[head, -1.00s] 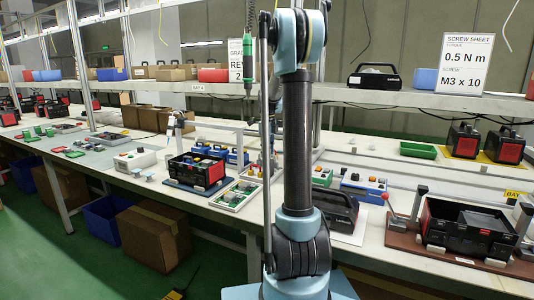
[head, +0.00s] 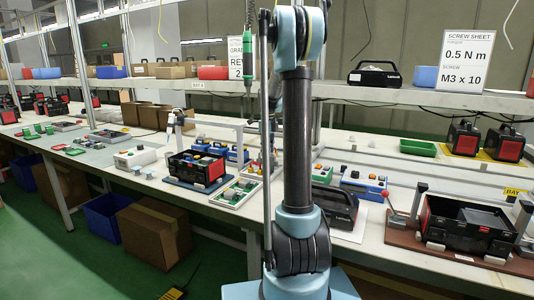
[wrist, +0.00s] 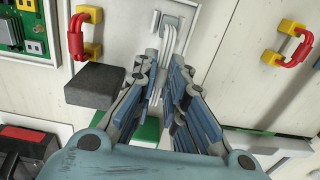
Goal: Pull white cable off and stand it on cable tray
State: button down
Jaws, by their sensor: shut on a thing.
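In the wrist view the white cable (wrist: 170,38), several thin white strands with a grey end at the top, runs down between the fingers of my gripper (wrist: 165,64). The gripper is shut on it. Its lower part is hidden by the fingers, and I cannot tell whether its end is still seated. In the head view my arm covers the centre, and neither gripper nor cable can be made out there. I cannot tell which thing is the cable tray.
Red cables with yellow ends sit left (wrist: 82,35) and right (wrist: 290,42) of the gripper. A dark grey block (wrist: 95,85) is close to the left finger. A green circuit board (wrist: 30,28) lies at upper left. In the head view, boxes and fixtures crowd the bench (head: 390,250).

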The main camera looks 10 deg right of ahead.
jog(key=shift+f, duration=0.45)
dwell(0.5)
jog(key=c, duration=1.6)
grip_release()
jog(key=shift+o, duration=0.2)
jog(key=shift+r, duration=0.1)
notch_tip(320, 180, up, 12)
jog(key=shift+f, duration=0.2)
